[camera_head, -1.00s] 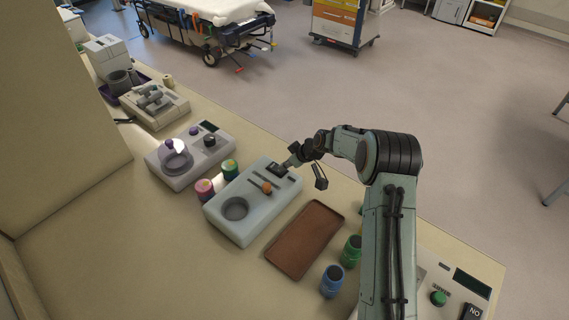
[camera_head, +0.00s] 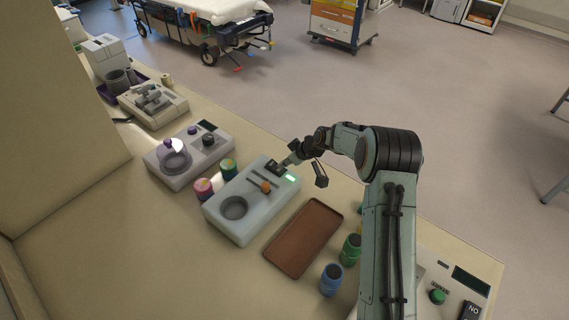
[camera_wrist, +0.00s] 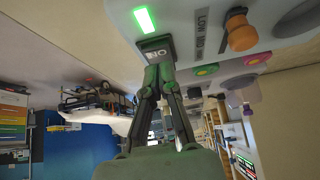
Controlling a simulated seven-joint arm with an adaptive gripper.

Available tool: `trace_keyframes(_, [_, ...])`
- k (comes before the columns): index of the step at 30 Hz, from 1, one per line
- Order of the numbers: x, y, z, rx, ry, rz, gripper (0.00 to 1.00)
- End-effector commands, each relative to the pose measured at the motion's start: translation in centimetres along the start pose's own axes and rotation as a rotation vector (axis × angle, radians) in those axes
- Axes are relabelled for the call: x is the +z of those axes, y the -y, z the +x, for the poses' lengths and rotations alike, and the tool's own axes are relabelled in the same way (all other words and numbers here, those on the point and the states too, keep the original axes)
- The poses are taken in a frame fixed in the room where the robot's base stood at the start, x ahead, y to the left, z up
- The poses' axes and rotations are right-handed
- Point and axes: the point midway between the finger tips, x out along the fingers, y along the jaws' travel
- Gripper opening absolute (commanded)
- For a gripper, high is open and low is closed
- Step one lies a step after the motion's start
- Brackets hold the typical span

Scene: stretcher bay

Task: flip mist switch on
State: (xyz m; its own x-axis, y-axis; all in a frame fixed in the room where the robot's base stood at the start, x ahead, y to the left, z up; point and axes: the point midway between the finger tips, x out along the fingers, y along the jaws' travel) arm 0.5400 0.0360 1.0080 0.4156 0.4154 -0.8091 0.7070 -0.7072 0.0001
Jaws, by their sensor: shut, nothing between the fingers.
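The switch (camera_wrist: 157,50) is a dark rocker with light lettering on a pale blue-grey device (camera_head: 222,222). A small indicator (camera_head: 290,178) beside the switch glows green, and it also shows bright green in the wrist view (camera_wrist: 145,19). My gripper (camera_head: 279,167) is shut and empty, with its fingertips at the switch; in the wrist view (camera_wrist: 158,68) the tips meet at the switch's edge and seem to touch it. The device also carries an orange slider knob (camera_head: 265,187) and a round dark well (camera_head: 234,208). In the head view my fingers partly cover the switch.
A brown tray (camera_head: 304,238) lies right of the device, with green (camera_head: 350,249) and blue (camera_head: 331,279) jars beyond it. Two colourful jars (camera_head: 204,189) stand at its left, near a domed device (camera_head: 190,158). The front counter is clear.

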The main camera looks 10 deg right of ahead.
Motion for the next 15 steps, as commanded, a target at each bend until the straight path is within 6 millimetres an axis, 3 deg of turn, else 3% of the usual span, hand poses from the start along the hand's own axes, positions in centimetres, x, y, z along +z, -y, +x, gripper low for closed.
trace_keyframes(8, [-0.8,-0.1,-1.5,0.002,-0.002,-0.001,0.0])
trace_keyframes(12, [-2.0,-0.1,-4.2,0.003,-0.002,-0.001,0.0])
trace_keyframes(15, [-0.9,-0.1,-6.5,0.004,-0.001,0.001,0.0])
